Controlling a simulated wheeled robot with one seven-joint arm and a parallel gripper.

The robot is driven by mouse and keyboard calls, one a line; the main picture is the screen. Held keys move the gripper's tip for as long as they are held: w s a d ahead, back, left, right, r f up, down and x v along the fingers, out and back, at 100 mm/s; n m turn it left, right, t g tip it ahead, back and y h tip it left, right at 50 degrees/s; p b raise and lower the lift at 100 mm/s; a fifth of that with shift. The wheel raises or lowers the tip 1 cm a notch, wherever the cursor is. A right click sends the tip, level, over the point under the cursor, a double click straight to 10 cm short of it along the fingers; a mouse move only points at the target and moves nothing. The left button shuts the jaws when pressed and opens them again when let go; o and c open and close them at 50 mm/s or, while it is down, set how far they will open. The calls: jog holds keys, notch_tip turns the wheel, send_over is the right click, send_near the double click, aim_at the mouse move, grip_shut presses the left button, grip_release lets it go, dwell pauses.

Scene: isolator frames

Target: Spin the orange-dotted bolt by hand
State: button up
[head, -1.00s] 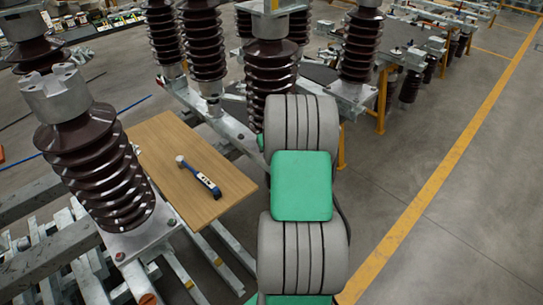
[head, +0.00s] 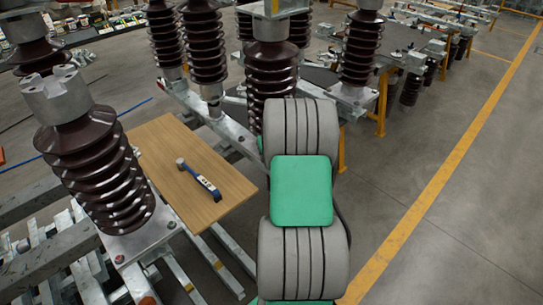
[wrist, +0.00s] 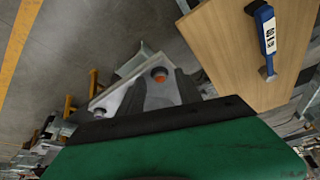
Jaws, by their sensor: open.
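The orange-dotted bolt (wrist: 160,76) shows in the wrist view as a round orange-red end on a pale metal bar (wrist: 122,86). My gripper (wrist: 160,92) is open, with its grey fingers just in front of the bolt in that view. The bolt appears in line with the gap between the fingers, and I see no clear grip on it. I cannot tell whether the fingers touch it. In the head view my arm hides the gripper and this bolt.
A wooden board (head: 165,150) left of my arm carries a blue-handled tool (head: 205,186); both also show in the wrist view. Brown ribbed insulators (head: 100,175) on metal frames crowd the left and back. Floor right of my arm is clear, with a yellow line (head: 440,188).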

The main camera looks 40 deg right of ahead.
jog(key=b+v, duration=0.1)
jog(key=v, duration=0.6)
jog(key=shift+r, duration=0.35)
jog(key=shift+s, duration=0.1)
